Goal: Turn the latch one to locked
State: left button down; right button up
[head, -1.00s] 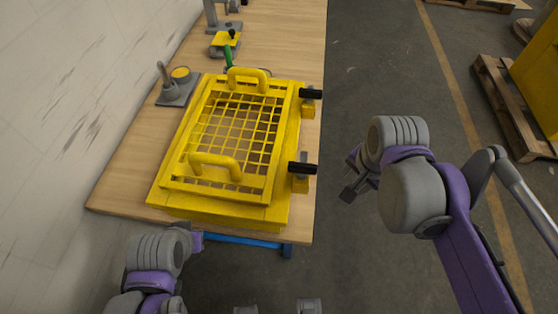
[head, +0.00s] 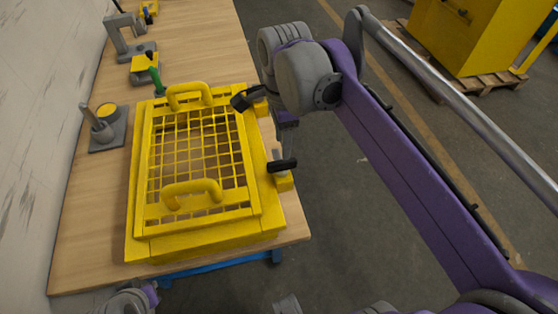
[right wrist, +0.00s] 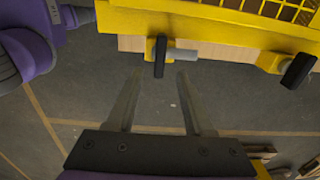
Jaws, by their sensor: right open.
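The yellow guard (head: 240,222) with a mesh top has two latches with black handles on its right side. The near latch (head: 282,166) has its handle pointing straight out from the guard; it also shows in the right wrist view (right wrist: 160,57), with a grey bar beside it. No label shows which is latch one. My right gripper (right wrist: 160,73) is open and empty, its fingertips just short of the near latch. My left gripper is out of view.
The guard stands on a wooden table (head: 83,235) against a pale wall. A grey stand (head: 105,135) and a green-handled tool (head: 156,80) are beside and behind it. Open floor (head: 345,190) lies right of the table, and a yellow cabinet (head: 465,40) stands on a pallet beyond.

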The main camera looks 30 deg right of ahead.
aim_at(282, 161)
notch_tip(282, 161, down, 8)
jog(key=shift+a+b, duration=0.1)
jog(key=shift+b, duration=0.2)
grip_shut()
